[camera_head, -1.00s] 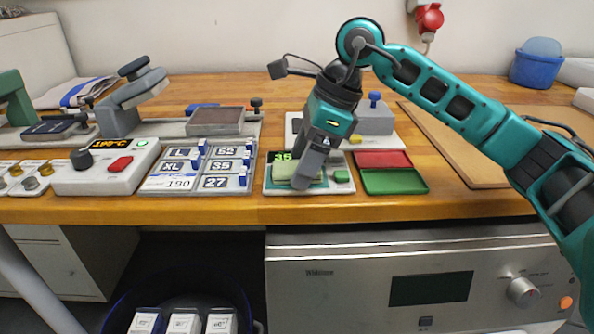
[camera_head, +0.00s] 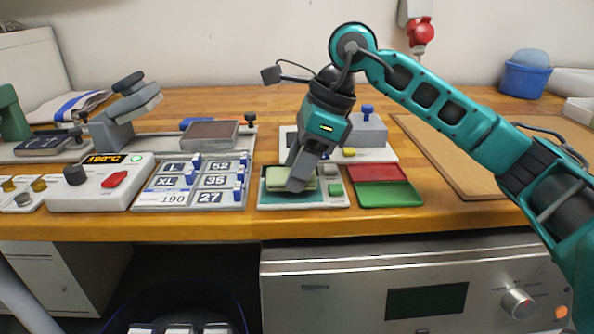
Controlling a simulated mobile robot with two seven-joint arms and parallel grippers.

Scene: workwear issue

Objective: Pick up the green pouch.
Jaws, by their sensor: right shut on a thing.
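The green pouch (camera_head: 279,184) is a pale green, flat, soft-looking piece in the middle of the head view. It is over the teal plate of a small scale-like device (camera_head: 334,203) at the front of the bench. My right gripper (camera_head: 301,181) points down over the pouch and is shut on it, covering part of it. More of the teal plate (camera_head: 290,199) shows below the pouch, which seems slightly raised, though the gap is hard to judge. My left gripper is not in view.
A red and green tray (camera_head: 390,195) lies just right of the device. A size board with blue sliders (camera_head: 190,200) and a heat controller (camera_head: 100,189) stand to the left. A grey device (camera_head: 366,132) is behind. A brown board (camera_head: 470,165) lies at right.

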